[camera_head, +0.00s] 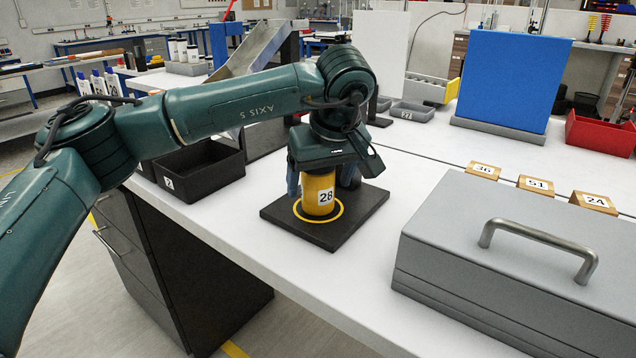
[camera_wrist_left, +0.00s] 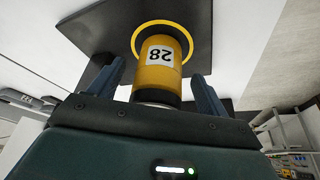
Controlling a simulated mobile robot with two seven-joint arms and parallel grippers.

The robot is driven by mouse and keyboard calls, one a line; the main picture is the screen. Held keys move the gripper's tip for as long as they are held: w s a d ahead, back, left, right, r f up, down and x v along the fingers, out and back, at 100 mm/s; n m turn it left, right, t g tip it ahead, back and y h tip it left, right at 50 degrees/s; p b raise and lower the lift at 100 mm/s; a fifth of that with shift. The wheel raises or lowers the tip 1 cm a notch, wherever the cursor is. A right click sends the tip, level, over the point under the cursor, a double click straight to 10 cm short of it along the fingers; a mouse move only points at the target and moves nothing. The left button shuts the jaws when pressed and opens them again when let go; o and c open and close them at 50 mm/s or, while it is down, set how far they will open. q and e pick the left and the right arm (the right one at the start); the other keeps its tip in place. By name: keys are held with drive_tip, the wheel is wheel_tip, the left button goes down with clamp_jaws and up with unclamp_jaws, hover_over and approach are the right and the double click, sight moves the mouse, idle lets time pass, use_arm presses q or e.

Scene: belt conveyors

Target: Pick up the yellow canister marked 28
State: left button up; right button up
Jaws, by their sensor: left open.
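The yellow canister (camera_head: 318,196) bears a white label marked 28. It stands upright inside a yellow ring on a dark square pad (camera_head: 350,226) on the white table. My left gripper (camera_head: 324,185) reaches down over it from above, one finger on either side. In the left wrist view the canister (camera_wrist_left: 160,72) sits between the two open fingers of the gripper (camera_wrist_left: 155,92), with gaps visible on both sides. The canister's dark end is nearest the palm. My right gripper is in neither view.
A black bin (camera_head: 200,172) stands left of the pad. A grey case (camera_head: 500,255) with a metal handle stands at the right front. Small wooden blocks marked 36 (camera_head: 484,171), 51 (camera_head: 536,184) and 94 (camera_head: 594,202) stand behind it. A blue panel (camera_head: 510,80) stands farther back.

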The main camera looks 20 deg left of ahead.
use_arm(q)
drive_tip(key=shift+w+a+f, duration=0.4)
drive_tip(key=shift+w+a, duration=0.2)
drive_tip(key=shift+w, duration=0.15)
drive_tip(key=shift+w+f, duration=0.1)
drive_tip(key=shift+f, duration=0.1)
drive_tip(key=shift+c, duration=0.4)
drive_tip(key=c, duration=1)
drive_tip(key=shift+c, duration=0.9)
drive_tip(key=shift+r, duration=0.15)
